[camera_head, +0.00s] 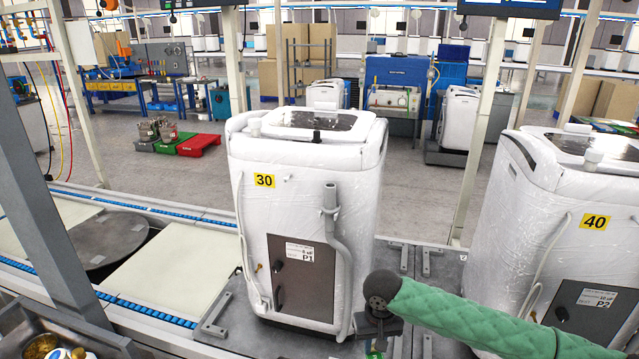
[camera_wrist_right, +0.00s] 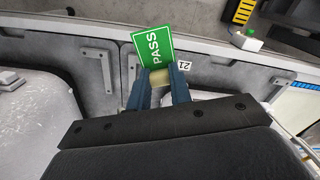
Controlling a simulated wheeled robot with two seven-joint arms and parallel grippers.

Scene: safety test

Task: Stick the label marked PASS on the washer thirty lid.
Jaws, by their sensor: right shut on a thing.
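Washer thirty (camera_head: 300,215) stands upright in the middle of the head view, wrapped in clear film, with a yellow 30 tag on its front. Its lid (camera_head: 310,122) is on top, with a dark panel. My right gripper (camera_wrist_right: 157,78) is shut on the green label marked PASS (camera_wrist_right: 153,48), which sticks out beyond the blue fingertips in the wrist view. In the head view my right gripper (camera_head: 376,345) is low, in front of and to the right of the washer, below its lid. Only a bit of green shows there at the bottom edge. My left gripper is not in view.
Washer forty (camera_head: 575,215) stands to the right, with a gap between the two. A conveyor with pale boards (camera_head: 185,270) and a round dark plate (camera_head: 110,240) lies to the left. A post (camera_head: 45,210) rises at the left. A dark tray (camera_head: 75,325) is at the bottom left.

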